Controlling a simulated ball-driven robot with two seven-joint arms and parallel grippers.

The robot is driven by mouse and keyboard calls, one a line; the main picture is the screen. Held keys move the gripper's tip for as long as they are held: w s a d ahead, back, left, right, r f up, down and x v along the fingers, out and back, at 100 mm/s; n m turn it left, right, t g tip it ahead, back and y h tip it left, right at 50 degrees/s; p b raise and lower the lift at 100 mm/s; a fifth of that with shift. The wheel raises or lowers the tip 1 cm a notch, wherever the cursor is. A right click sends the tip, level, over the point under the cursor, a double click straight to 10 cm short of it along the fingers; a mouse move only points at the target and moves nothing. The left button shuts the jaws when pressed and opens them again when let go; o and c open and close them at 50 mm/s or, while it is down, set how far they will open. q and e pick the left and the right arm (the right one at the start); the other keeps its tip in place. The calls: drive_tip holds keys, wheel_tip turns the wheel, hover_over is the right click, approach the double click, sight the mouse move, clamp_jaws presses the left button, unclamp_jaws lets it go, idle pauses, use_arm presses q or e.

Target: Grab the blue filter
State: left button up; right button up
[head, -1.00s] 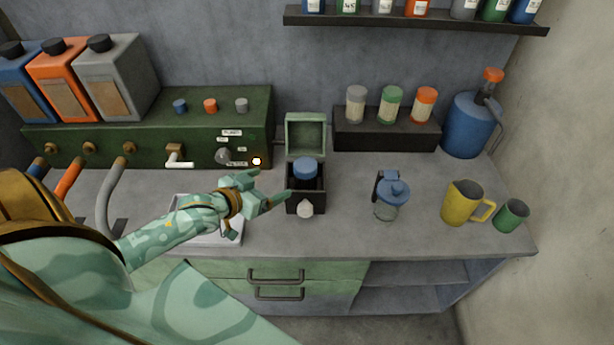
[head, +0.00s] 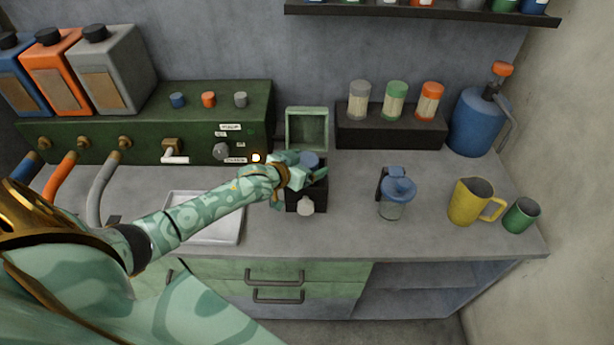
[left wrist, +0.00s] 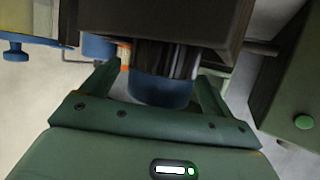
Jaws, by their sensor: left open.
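The blue filter (head: 309,159) stands in the small dark box with its green lid open, in the middle of the counter. Its blue top shows in the head view, partly hidden by my left gripper (head: 308,167). In the left wrist view the filter's blue end (left wrist: 160,91) lies between the two spread fingers of my left gripper (left wrist: 155,88), with a ribbed dark and grey part behind it. The left gripper is open, and I see no clear contact with the filter. My right gripper is in neither view.
A pale knob (head: 306,206) sits on the box front. A blue-lidded jar (head: 397,193), yellow jug (head: 467,202) and green cup (head: 521,214) stand to the right. A tray (head: 216,228) lies below my left arm.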

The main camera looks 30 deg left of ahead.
use_arm(q)
drive_tip(key=c, duration=1.3)
drive_tip(key=shift+o, duration=0.2)
drive_tip(key=shift+r, duration=0.1)
